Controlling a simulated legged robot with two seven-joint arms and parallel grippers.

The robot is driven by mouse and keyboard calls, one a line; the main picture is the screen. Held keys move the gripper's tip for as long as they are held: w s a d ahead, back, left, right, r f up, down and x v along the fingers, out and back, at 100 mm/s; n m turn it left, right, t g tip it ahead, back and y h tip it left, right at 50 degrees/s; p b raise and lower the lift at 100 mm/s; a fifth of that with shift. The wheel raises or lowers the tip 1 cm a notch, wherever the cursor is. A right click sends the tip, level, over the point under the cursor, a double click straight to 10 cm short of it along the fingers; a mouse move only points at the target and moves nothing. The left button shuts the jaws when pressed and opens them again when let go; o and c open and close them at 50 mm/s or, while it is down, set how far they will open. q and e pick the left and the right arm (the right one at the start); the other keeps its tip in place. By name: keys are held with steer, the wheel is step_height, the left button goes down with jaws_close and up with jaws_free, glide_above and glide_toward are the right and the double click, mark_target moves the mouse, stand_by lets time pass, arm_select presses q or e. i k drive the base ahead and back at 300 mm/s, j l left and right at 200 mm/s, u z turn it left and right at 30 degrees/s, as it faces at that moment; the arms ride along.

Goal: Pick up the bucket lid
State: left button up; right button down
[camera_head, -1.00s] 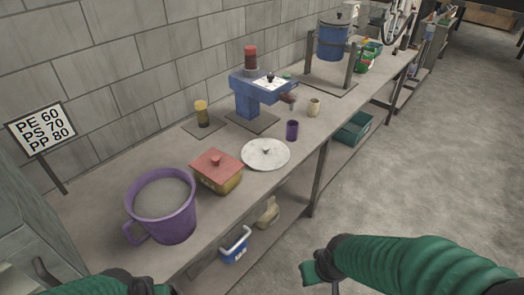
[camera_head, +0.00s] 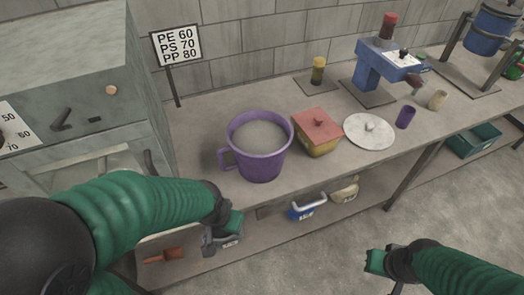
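A round, pale white lid (camera_head: 369,130) with a small knob in its middle lies flat on the bench, to the right of the red-lidded box. The purple bucket (camera_head: 259,163) stands to the left, open at the top, with greyish contents inside. My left gripper (camera_head: 222,242) is in front of the bench edge, below and left of the bucket, apart from the lid. My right gripper (camera_head: 374,264) is low over the floor in front of the bench, well below the lid. Neither gripper visibly touches anything; their finger gaps are too unclear to judge.
A box with a red lid (camera_head: 317,128) stands between bucket and white lid. A blue press (camera_head: 385,62) and a small purple cup (camera_head: 405,117) are behind and right. A grey cabinet (camera_head: 70,88) stands left. A lower shelf holds a blue-handled container (camera_head: 307,207).

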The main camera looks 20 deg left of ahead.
mark_target(370, 132)
steer(key=i+l+u, duration=0.15)
steer(key=u, duration=0.3)
steer(key=l+u, duration=0.45)
steer(key=i+l+u, duration=0.1)
steer(key=u, duration=0.4)
steer(key=l, duration=0.1)
